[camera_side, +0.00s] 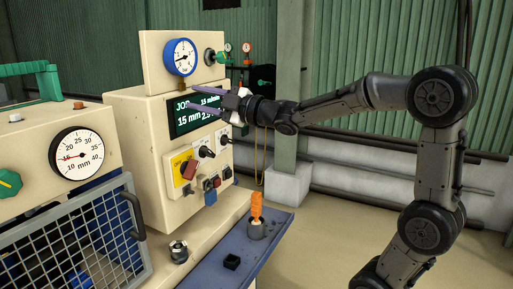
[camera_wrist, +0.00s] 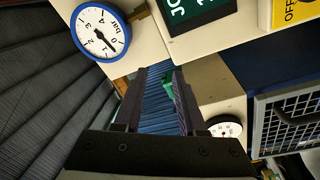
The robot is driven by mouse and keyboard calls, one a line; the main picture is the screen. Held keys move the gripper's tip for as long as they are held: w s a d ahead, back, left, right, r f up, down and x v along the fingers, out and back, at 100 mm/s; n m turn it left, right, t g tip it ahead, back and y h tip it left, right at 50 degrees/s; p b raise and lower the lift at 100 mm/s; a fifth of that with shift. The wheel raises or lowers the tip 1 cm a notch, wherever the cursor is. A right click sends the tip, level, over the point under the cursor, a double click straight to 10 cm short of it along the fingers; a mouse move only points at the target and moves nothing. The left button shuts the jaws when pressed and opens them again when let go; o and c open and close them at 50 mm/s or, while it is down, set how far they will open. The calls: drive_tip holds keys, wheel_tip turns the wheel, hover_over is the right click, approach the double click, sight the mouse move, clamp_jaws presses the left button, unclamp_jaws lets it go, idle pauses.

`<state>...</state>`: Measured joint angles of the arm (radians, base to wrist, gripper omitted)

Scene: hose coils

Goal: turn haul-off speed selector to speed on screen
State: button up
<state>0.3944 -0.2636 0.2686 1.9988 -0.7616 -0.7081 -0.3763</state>
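The screen (camera_side: 196,114) on the cream cabinet shows "JOB", "15 mm" and a partly covered number that seems to start with 2. Below it are two white-plated selectors with black knobs, a left one (camera_side: 206,152) and a right one (camera_side: 224,139); I cannot read which is haul-off speed. A yellow-plated switch with a red handle (camera_side: 189,169) sits lower left. My gripper (camera_side: 191,96) is open and empty in front of the screen's upper part, above the selectors, its purple fingers pointing left. In the wrist view its fingers (camera_wrist: 160,74) are apart; no selector knob shows there.
A blue-rimmed bar gauge (camera_side: 180,57) stands above the screen and close to the fingers. A mm dial (camera_side: 77,156) and mesh guard (camera_side: 70,240) are at left. An orange-handled item (camera_side: 257,208) stands on the blue ledge (camera_side: 215,272).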

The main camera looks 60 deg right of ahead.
drive_tip(key=w+d+f+n+y, duration=0.2)
drive_tip(key=w+d+f+n, duration=0.15)
drive_tip(key=d+f, duration=0.35)
drive_tip(key=m+g+h, duration=0.1)
drive_tip(key=m+h, duration=0.2)
drive_tip(key=m, duration=0.2)
approach(232, 141)
drive_tip(key=shift+n, duration=0.25)
drive_tip(key=shift+w, duration=4.05)
drive_tip(key=shift+w, duration=0.1)
